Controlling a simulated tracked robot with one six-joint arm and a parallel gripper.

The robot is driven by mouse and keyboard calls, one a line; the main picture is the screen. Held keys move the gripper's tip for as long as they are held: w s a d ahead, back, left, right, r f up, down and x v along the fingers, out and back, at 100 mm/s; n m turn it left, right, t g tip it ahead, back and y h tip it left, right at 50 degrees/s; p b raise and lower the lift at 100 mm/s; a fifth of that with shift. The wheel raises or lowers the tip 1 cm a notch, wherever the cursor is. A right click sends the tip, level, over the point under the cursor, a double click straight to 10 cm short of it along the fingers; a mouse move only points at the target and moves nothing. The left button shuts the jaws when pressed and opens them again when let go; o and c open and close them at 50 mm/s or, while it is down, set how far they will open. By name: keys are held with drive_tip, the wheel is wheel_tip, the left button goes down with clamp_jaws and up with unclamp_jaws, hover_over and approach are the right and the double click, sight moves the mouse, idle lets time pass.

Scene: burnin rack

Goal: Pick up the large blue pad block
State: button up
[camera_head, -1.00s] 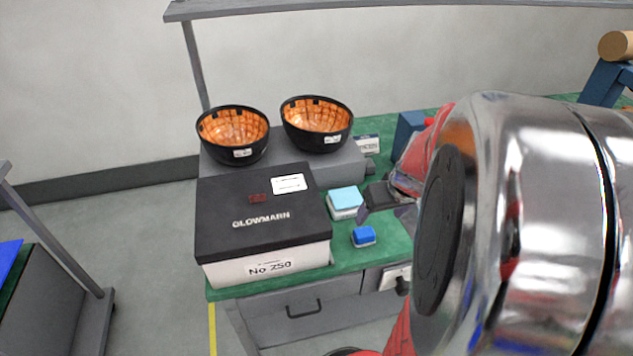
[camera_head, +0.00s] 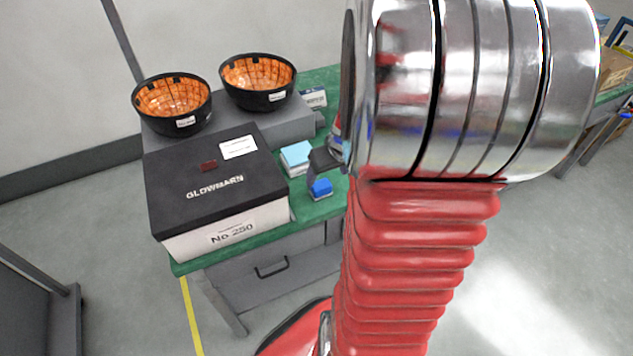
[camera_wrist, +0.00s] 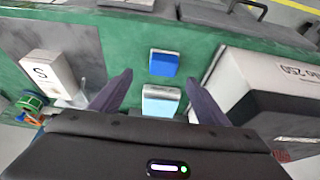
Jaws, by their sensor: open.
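Two blue-topped blocks stand on the green bench top. The larger has a light blue top and pale sides (camera_head: 296,157); the smaller is darker blue (camera_head: 320,189), in front and to the right. My gripper (camera_head: 322,163) is open, just right of the light blue block, and its dark finger overlaps the back of the small block in the head view. In the wrist view the fingers of my gripper (camera_wrist: 160,78) are spread, with the light blue block (camera_wrist: 161,101) seen between them and the dark blue block (camera_wrist: 164,64) beyond. I see nothing held.
A black-lidded white box (camera_head: 215,185) stands close left of the blocks. Two black bowls with orange insides (camera_head: 172,97) (camera_head: 258,80) sit on a grey riser (camera_head: 290,122) behind. A white box marked S (camera_wrist: 52,75) shows left in the wrist view.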

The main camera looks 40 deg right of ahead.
sight(321, 184)
drive_tip(key=shift+x, duration=1.25)
drive_tip(key=shift+a+x, duration=0.2)
drive_tip(key=shift+x, duration=0.65)
drive_tip(key=shift+a+x, duration=0.15)
drive_tip(key=shift+x, duration=1.7)
drive_tip(key=c, duration=1.1)
drive_tip(key=shift+r, duration=0.2)
drive_tip(key=shift+c, duration=0.2)
